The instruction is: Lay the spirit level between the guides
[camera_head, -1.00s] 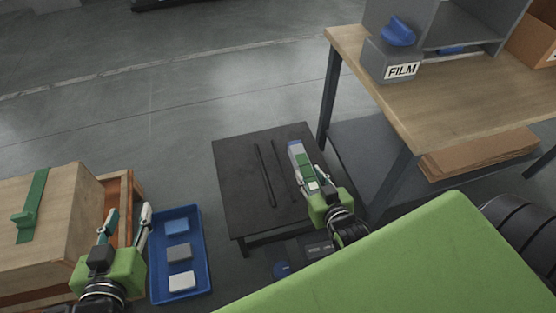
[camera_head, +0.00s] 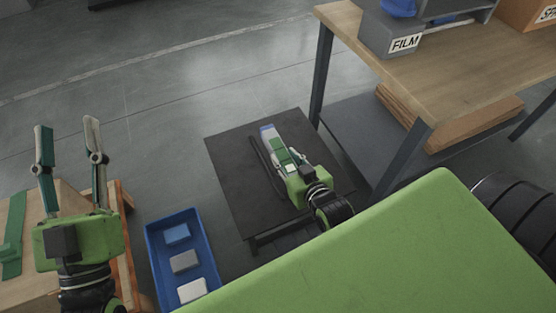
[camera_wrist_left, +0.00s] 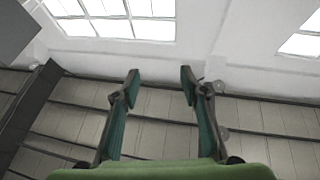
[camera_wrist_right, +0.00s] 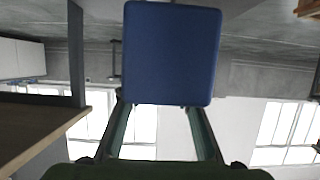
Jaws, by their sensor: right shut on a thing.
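The spirit level (camera_head: 269,134) is grey with a blue end. My right gripper (camera_head: 281,155) is shut on it above the low black table (camera_head: 230,180). The blue end of the level (camera_wrist_right: 172,52) fills the upper middle of the right wrist view. One thin black guide (camera_head: 262,162) shows just left of the level; the other guide is hidden by the level and gripper. I cannot tell whether the level touches the table. My left gripper (camera_head: 67,128) is open and empty, pointing up at the left; its spread fingers (camera_wrist_left: 158,85) show in the left wrist view.
A blue tray (camera_head: 152,248) with several small blocks stands left of the black table. A workbench (camera_head: 440,75) with a FILM box (camera_head: 400,42) stands at the right. Floor beyond the black table is clear.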

